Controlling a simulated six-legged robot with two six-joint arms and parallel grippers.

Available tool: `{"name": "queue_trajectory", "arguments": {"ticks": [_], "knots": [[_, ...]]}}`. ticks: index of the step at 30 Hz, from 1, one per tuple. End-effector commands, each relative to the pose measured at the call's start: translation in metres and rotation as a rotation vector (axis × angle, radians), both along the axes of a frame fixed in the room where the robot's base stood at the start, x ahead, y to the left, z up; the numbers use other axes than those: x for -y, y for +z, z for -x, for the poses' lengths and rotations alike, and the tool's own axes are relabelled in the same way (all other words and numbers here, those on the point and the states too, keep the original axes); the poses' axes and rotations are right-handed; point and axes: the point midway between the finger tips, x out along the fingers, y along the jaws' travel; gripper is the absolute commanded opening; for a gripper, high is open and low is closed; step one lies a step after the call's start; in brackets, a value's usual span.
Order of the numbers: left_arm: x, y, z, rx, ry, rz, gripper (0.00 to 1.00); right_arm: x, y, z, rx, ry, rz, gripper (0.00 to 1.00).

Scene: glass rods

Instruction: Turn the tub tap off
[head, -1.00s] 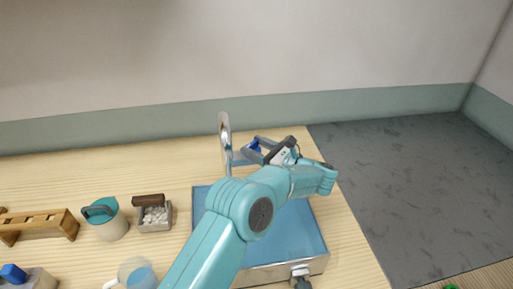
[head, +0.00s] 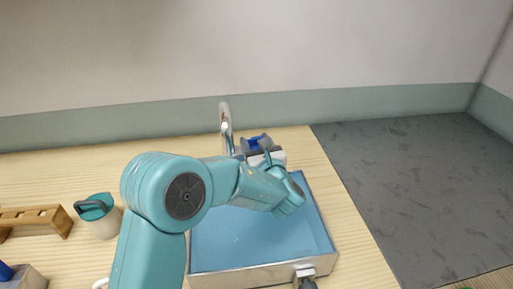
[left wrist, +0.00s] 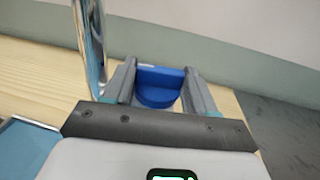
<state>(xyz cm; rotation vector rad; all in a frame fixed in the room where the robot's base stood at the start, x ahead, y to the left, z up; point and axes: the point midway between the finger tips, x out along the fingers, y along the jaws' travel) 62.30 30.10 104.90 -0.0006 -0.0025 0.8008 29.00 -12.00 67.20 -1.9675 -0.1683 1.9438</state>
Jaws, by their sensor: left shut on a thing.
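The tub tap has a tall chrome spout (head: 226,125) behind the tub; it also shows in the left wrist view (left wrist: 91,45). A blue handle (left wrist: 160,88) is to the right of the spout. My left gripper (left wrist: 158,84) is shut on the blue handle, with one finger on each side of it. In the head view the left gripper (head: 257,145) is at the tub's far edge, and the blue handle (head: 253,141) shows partly between its fingers. The tub (head: 327,262) has blue inside, and my left arm hides part of it. My right gripper is not in view.
A fitting with a dark end (head: 305,274) is on the tub's front wall. A teal-lidded jug (head: 102,220) and a wooden rack (head: 38,216) stand to the left. A wall is behind the table. The table's right edge is clear, with grey floor beyond.

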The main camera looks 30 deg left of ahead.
Motion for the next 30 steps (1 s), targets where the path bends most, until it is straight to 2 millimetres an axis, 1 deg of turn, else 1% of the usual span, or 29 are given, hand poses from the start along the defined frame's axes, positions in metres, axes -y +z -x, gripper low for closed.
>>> {"name": "queue_trajectory", "arguments": {"ticks": [1, 17, 18, 19, 20, 27, 30], "knots": [[-0.0004, -0.0052, 0.0010, -0.008, -0.010, 0.004, 0.26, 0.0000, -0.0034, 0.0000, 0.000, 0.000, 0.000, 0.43], [-0.0004, -0.0043, 0.0008, -0.011, -0.032, 0.004, 0.26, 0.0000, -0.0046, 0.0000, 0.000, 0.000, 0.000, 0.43], [-0.0004, -0.0043, 0.0008, -0.011, -0.032, 0.004, 0.69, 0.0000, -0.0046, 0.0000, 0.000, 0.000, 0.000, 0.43], [-0.0004, -0.0044, 0.0008, -0.011, -0.032, 0.004, 0.79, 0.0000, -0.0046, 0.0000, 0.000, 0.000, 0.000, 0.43], [-0.0004, -0.0044, 0.0008, -0.011, -0.032, 0.004, 0.81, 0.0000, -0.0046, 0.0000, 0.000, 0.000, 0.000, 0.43], [-0.0003, -0.0021, 0.0006, -0.006, -0.032, 0.001, 0.81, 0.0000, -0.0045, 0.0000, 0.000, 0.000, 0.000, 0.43], [0.0029, -0.0020, 0.0033, -0.004, -0.033, 0.001, 0.81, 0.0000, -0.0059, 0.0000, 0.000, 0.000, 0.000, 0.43]]}}
